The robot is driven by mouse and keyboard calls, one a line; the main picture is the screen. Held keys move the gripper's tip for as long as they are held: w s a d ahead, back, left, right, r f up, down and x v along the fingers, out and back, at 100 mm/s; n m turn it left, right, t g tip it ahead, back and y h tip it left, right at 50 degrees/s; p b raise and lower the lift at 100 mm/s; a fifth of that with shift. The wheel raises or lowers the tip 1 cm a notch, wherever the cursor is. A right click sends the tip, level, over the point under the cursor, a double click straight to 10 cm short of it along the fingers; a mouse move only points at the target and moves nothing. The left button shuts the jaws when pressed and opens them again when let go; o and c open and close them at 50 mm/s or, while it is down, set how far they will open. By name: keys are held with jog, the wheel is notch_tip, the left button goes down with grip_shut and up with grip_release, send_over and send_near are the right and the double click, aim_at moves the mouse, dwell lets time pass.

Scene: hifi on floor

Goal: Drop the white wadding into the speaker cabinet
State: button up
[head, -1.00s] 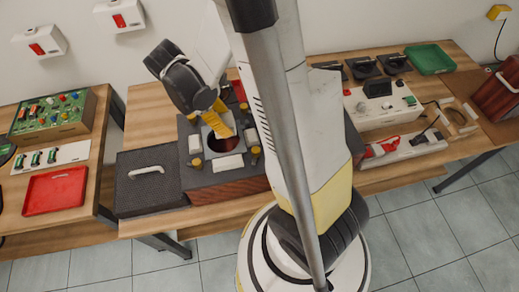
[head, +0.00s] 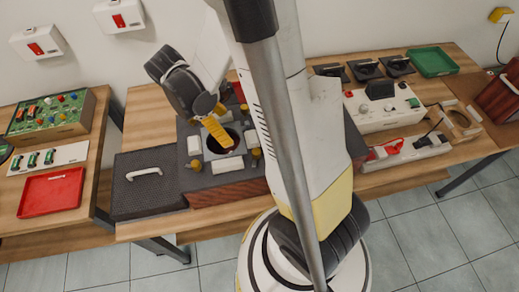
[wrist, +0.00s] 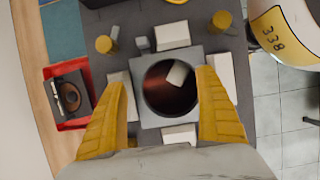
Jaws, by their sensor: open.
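The speaker cabinet (head: 238,187) lies on the middle table, its dark top facing up with a round opening. In the wrist view its pale square surround (wrist: 142,63) frames the opening. A small white piece (wrist: 179,73), which looks like the wadding, shows within the opening, tilted near its upper right side; its depth is unclear. My gripper (wrist: 163,77) is open, its yellow fingers apart on either side of the opening, with nothing between them. In the head view my gripper (head: 221,136) is over the opening and the wadding cannot be made out.
White blocks (wrist: 172,35) and yellow-topped posts (wrist: 104,44) stand around the opening, close to my fingers. A dark grille panel (head: 150,183) with a white handle lies left of the cabinet. A red tray (wrist: 72,97) holds a dark part beside it.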

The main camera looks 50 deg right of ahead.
jog(key=v, duration=1.1)
jog(key=shift+a+r, duration=0.1)
jog(key=shift+r, duration=0.05)
jog(key=s+a+r+m+t+y+b, duration=0.2)
jog(key=s+a+m+t, duration=0.4)
jog(key=m+t, duration=0.3)
jog(key=shift+a+r+m+t+y, duration=0.3)
jog(key=shift+a+r+m+y, duration=0.25)
jog(key=shift+a+m+y, duration=0.45)
jog(key=shift+s+d, duration=0.1)
jog(key=shift+d, duration=0.05)
